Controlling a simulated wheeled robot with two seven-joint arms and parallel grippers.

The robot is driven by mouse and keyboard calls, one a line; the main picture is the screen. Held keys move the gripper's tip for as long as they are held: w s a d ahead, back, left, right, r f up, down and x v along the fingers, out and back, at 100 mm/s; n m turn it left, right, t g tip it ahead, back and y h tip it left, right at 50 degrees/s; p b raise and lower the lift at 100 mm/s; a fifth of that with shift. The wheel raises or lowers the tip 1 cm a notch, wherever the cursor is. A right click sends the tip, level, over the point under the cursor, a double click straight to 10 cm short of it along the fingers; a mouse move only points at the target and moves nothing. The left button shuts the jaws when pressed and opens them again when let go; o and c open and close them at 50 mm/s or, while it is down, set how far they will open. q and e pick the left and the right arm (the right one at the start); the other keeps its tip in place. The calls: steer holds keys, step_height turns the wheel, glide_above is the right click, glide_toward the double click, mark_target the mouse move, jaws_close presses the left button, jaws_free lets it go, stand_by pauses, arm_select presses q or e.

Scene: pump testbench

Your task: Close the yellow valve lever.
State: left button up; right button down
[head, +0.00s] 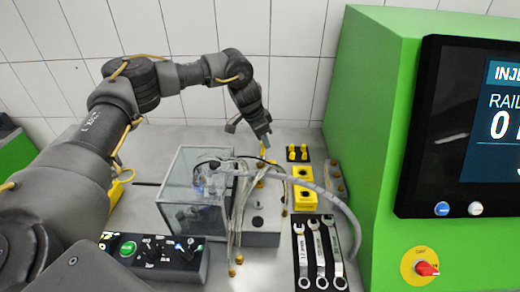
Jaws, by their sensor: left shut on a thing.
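The yellow valve lever (264,152) shows as a small yellow piece behind the grey pump block (262,218). My left gripper (265,140) reaches down to it from above, and its fingertips meet the lever's upper end. The gripper is shut on the lever, which stands roughly upright. The fingers hide part of the lever, and the valve body below it is hard to make out among the hoses. My right gripper is not in view.
A clear box (186,190) stands left of the block, with thin lines (240,215) and a grey hose (335,200) around it. Yellow blocks (304,198), several wrenches (319,252) and a green machine (375,110) are to the right. A control panel (155,254) is in front.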

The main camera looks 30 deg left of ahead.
arm_select(q)
steer(key=shift+w+d, duration=0.15)
steer(key=shift+d, duration=0.5)
steer(key=shift+d+f+p, duration=0.1)
steer(key=shift+d+p, duration=0.35)
steer(key=shift+d, duration=0.3)
steer(key=shift+s+d+p, duration=0.4)
steer(key=shift+d+p, duration=0.05)
steer(key=shift+d, duration=0.5)
